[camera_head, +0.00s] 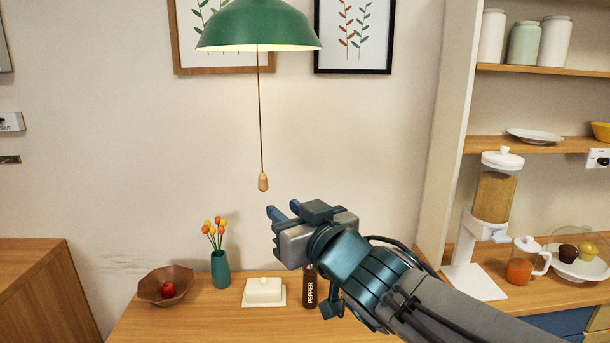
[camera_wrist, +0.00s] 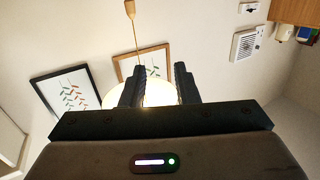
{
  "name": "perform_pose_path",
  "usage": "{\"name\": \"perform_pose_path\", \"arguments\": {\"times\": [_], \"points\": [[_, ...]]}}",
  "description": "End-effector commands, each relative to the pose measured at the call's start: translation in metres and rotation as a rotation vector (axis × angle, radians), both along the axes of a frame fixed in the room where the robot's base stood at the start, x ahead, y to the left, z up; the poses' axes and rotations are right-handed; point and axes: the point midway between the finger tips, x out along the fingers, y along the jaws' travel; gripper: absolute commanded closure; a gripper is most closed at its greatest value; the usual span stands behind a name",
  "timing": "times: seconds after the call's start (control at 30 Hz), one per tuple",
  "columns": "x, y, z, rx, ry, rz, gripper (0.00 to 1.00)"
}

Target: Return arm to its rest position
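My gripper (camera_head: 283,212) is raised above the wooden table in the head view, with its fingers pointing up and to the left. In the wrist view my gripper (camera_wrist: 161,90) shows its two dark fingers apart, with nothing between them but the lit lamp behind. My arm reaches in from the lower right of the head view. The gripper is beside and below the wooden pull (camera_head: 263,182) on the lamp cord and looks apart from it. The pull also shows at the top of the wrist view (camera_wrist: 130,9).
A green lamp (camera_head: 258,27) hangs above. On the table are a bowl (camera_head: 150,290) with an apple, a vase (camera_head: 220,268) of flowers, a butter dish (camera_head: 264,292) and a pepper bottle (camera_head: 309,290) partly behind my arm. A dispenser (camera_head: 492,200) and juice jug (camera_head: 520,269) stand right.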

Motion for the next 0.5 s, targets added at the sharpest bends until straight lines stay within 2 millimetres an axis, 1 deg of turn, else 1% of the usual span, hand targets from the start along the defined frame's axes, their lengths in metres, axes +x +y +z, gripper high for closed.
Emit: {"name": "perform_pose_path", "arguments": {"times": [0.27,0.37,0.47,0.5], "points": [[0.009,-0.04,-0.033,-0.068,0.121,-0.157,0.72],[0.009,-0.059,-0.049,-0.099,0.185,-0.224,0.72],[0.007,-0.08,-0.069,-0.135,0.264,-0.296,0.72],[0.005,-0.09,-0.078,-0.151,0.304,-0.326,0.72]]}}
